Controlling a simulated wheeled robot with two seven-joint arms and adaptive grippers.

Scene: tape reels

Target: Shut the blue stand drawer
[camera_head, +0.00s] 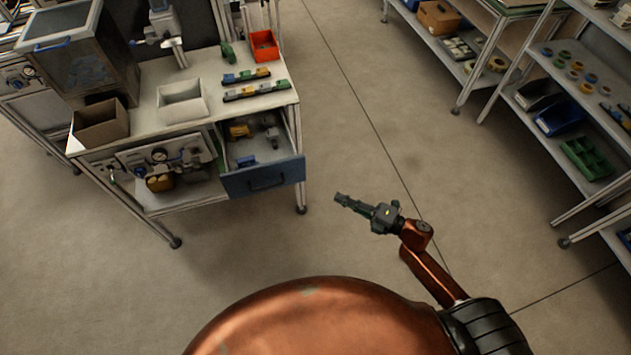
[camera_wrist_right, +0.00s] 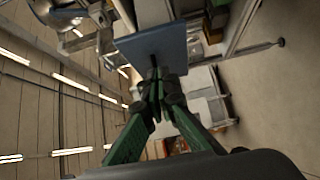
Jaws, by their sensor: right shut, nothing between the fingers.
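The blue stand drawer (camera_head: 263,178) is pulled out from the right side of the workbench stand, with its dark handle on the front. Inside it lie a yellow item, a grey item and small blue parts. My right gripper (camera_head: 338,197) is shut and empty, in front and to the right of the drawer, apart from it in the head view. In the right wrist view the drawer's blue front (camera_wrist_right: 155,48) shows beyond the fingertips (camera_wrist_right: 157,75); whether they touch cannot be told there. My left gripper is not in view.
The stand's top (camera_head: 222,95) holds a white bin (camera_head: 182,101), a cardboard box (camera_head: 101,123), a red tray (camera_head: 264,46) and coloured blocks. Shelves (camera_head: 560,95) with bins and tape reels stand at the right. The floor between the stand and shelves is clear.

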